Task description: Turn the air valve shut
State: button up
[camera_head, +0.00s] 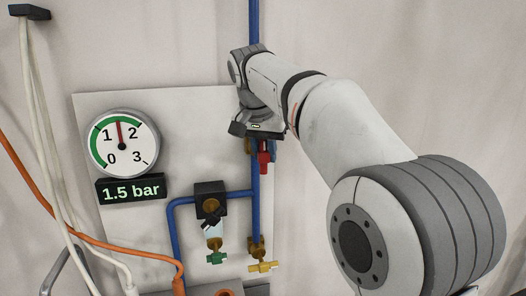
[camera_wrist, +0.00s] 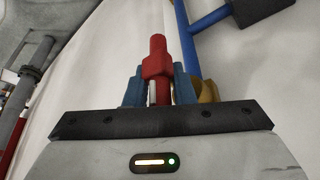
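The air valve has a red handle (camera_head: 265,160) that hangs down beside the vertical blue pipe in the head view. In the wrist view the red handle (camera_wrist: 157,70) stands between the two blue fingers of my gripper (camera_wrist: 158,78). The fingertips sit close against both sides of the handle, so my gripper looks shut on it. The brass valve body (camera_wrist: 208,90) shows partly behind the right finger. My gripper (camera_head: 259,146) is partly hidden under my wrist in the head view.
A round gauge (camera_head: 123,143) has its needle between 1 and 2, and the display (camera_head: 131,190) below reads 1.5 bar. A green tap (camera_head: 216,258) and a yellow tap (camera_head: 263,267) sit lower on the board. An orange hose (camera_head: 95,241) and pale cables hang at the left.

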grip_shut()
jog(key=shift+d+f+m+g+y+b, duration=0.1)
jog(key=shift+f+m+g+y+b, duration=0.35)
jog(key=shift+y, duration=2.35)
jog(key=shift+d+f+m+g+y+b, duration=0.15)
jog(key=shift+m+y+b, duration=0.55)
jog(key=shift+y, duration=2.1)
jog(key=shift+d+f+m+g+y+b, duration=0.1)
jog(key=shift+f+m+g+y+b, duration=0.45)
jog(key=shift+y, duration=2.25)
jog(key=shift+r+t, duration=0.25)
jog(key=shift+r, duration=0.1)
